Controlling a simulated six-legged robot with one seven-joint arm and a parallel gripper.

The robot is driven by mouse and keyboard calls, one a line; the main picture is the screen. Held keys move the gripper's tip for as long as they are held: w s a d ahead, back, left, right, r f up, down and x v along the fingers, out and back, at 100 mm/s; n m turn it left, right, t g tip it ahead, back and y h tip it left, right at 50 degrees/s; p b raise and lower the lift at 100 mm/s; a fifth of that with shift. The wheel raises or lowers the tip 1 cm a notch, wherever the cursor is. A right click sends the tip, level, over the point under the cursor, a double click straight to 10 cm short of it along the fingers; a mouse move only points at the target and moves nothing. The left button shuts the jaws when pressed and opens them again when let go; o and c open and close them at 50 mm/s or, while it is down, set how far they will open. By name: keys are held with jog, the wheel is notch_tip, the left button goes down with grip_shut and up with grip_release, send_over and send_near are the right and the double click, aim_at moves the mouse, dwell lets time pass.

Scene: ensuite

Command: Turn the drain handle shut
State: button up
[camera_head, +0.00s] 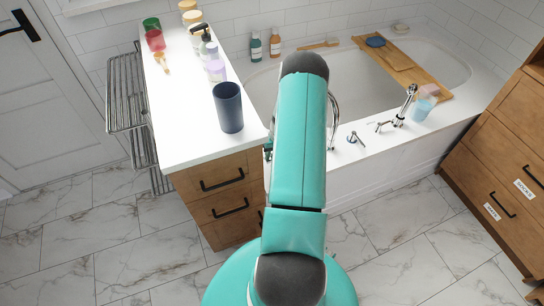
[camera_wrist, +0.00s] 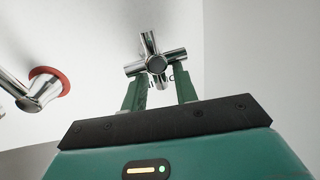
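The drain handle (camera_wrist: 155,62) is a chrome cross-shaped knob with a round hub, seen in the wrist view. Dark lettering on the white surface by it is partly hidden by the handle and a finger. My gripper (camera_wrist: 160,84) has two green fingers spread apart, with their tips close to the handle, one toward each side of its hub. I cannot tell whether the fingers touch it.
A chrome fitting with a red ring (camera_wrist: 45,85) is left of the handle. The bathtub (camera_head: 365,85) has taps (camera_head: 383,127) and a spout (camera_head: 405,108) on its near rim. A counter with a dark cup (camera_head: 228,108) and bottles stands left of my arm. A wooden bath tray (camera_head: 420,80) spans the tub.

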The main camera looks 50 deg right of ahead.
jog(key=shift+a+f, duration=0.1)
jog(key=shift+f, duration=0.4)
grip_shut()
